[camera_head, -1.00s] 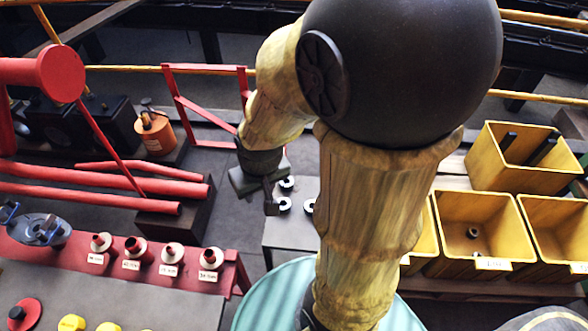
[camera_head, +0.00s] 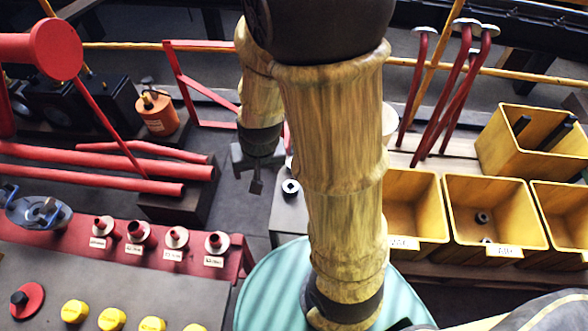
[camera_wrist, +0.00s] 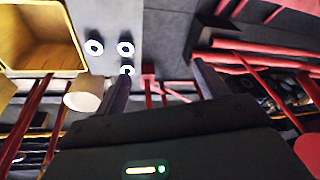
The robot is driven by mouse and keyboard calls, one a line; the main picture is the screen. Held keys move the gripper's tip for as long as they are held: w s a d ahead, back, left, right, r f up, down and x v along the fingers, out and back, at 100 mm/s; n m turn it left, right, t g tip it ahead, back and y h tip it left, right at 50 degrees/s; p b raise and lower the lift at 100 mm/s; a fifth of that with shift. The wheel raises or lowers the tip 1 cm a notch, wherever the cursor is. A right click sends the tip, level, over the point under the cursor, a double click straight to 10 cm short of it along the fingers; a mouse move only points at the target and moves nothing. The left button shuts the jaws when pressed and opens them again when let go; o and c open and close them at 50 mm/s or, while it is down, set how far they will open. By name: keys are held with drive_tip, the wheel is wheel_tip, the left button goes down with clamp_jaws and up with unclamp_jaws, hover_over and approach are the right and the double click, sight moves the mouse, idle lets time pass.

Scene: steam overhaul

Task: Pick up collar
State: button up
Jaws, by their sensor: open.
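Collar-like black rings with pale faces lie on a grey bench. One ring (camera_head: 290,187) shows in the head view beside my forearm, which hides part of the bench. In the wrist view a ring (camera_wrist: 94,47), another ring (camera_wrist: 125,48) and a third ring (camera_wrist: 127,70) are on the grey surface. The third is near the left finger. My gripper (camera_head: 256,168) is open, with nothing seen between its fingers. In the head view it is left of the ring, pointing down, apart from it. It also shows in the wrist view (camera_wrist: 161,84).
Yellow bins stand at the right; the middle bin (camera_head: 455,228) holds small dark parts. Red levers (camera_head: 452,95) rise behind them. A red bench (camera_head: 130,256) with several labelled flanged parts is at the left. Red pipes (camera_head: 110,172) and an orange can (camera_head: 158,114) lie behind it.

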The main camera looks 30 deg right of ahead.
drive_tip(key=w+d+f+m+t+h+b, duration=0.1)
drive_tip(key=w+d+f+m+h+b, duration=0.1)
drive_tip(key=f, duration=0.5)
drive_tip(key=w+d+f+m+t+h+b, duration=0.1)
drive_tip(key=w+d+f+m+h+b, duration=0.1)
drive_tip(key=f, duration=0.6)
drive_tip(key=w+d+f+m+t+h+b, duration=0.1)
drive_tip(key=w+d+f+m+h+b, duration=0.1)
drive_tip(key=f+h+b, duration=0.3)
drive_tip(key=shift+w+f+m+b, duration=0.15)
drive_tip(key=shift+w+f+m, duration=0.15)
drive_tip(key=shift+f, duration=0.25)
drive_tip(key=shift+w+f+m+b, duration=0.2)
drive_tip(key=shift+w+f+m, duration=0.1)
drive_tip(key=shift+f, duration=0.3)
drive_tip(key=shift+w+f+m+b, duration=0.15)
drive_tip(key=shift+w+f+m, duration=0.15)
drive_tip(key=shift+f, duration=0.25)
drive_tip(key=shift+w+d+t+h+b, duration=0.25)
drive_tip(key=shift+t+h+b, duration=0.15)
drive_tip(key=shift+h, duration=0.2)
drive_tip(key=shift+r+t+h, duration=0.15)
drive_tip(key=shift+t+h, duration=0.15)
drive_tip(key=shift+h, duration=0.1)
drive_tip(key=shift+d+r+m, duration=0.15)
drive_tip(key=shift+d+m, duration=0.05)
drive_tip(key=shift+m, duration=0.1)
drive_tip(key=shift+d+r+h, duration=0.1)
drive_tip(key=shift+d+h, duration=0.15)
drive_tip(key=shift+h, duration=0.05)
